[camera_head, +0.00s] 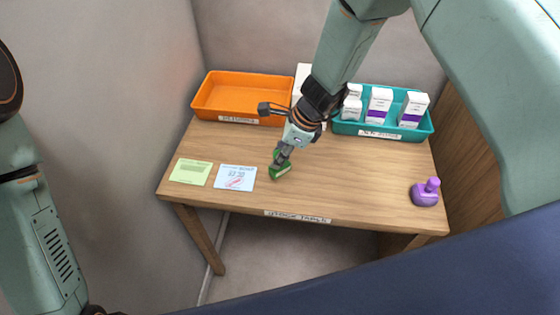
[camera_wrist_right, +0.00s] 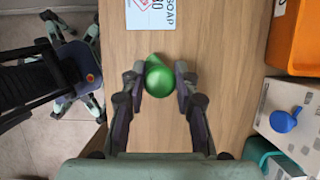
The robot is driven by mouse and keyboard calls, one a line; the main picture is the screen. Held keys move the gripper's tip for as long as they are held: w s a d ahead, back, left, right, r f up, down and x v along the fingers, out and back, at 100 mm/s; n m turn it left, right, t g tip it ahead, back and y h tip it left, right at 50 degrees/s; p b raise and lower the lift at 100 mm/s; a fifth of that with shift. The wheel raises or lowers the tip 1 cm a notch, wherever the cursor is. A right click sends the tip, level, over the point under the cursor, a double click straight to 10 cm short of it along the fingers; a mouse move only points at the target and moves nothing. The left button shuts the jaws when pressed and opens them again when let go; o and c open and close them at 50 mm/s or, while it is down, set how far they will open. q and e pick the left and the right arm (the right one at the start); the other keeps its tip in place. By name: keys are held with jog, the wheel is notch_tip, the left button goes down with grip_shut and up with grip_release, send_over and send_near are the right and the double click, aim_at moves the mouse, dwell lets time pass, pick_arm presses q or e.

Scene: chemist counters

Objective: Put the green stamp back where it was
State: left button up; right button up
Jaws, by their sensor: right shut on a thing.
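The green stamp (camera_head: 281,172) is at the front middle of the wooden table, just right of a white and pale blue price card (camera_head: 235,184). My right gripper (camera_head: 283,158) points down from above and is shut on the stamp's upper part. In the right wrist view the stamp's round green top (camera_wrist_right: 160,80) sits between the two fingertips (camera_wrist_right: 158,76). I cannot tell whether its base touches the table. My left gripper is not in view; only part of the left arm shows at the left edge.
A purple stamp (camera_head: 425,195) stands at the right front. A pale green card (camera_head: 190,172) lies at the left. An empty orange tray (camera_head: 243,119) and a teal tray (camera_head: 345,128) with white boxes stand at the back. A blue-handled object (camera_wrist_right: 285,121) sits on a pale surface between them.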

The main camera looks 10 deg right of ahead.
notch_tip(320, 180, down, 2)
jog(key=shift+f, duration=0.45)
jog(key=shift+f, duration=0.2)
jog(key=o, duration=0.9)
jog(key=shift+r, duration=0.1)
jog(key=shift+r, duration=0.25)
jog(key=p+v, duration=0.1)
jog(key=v, duration=1.1)
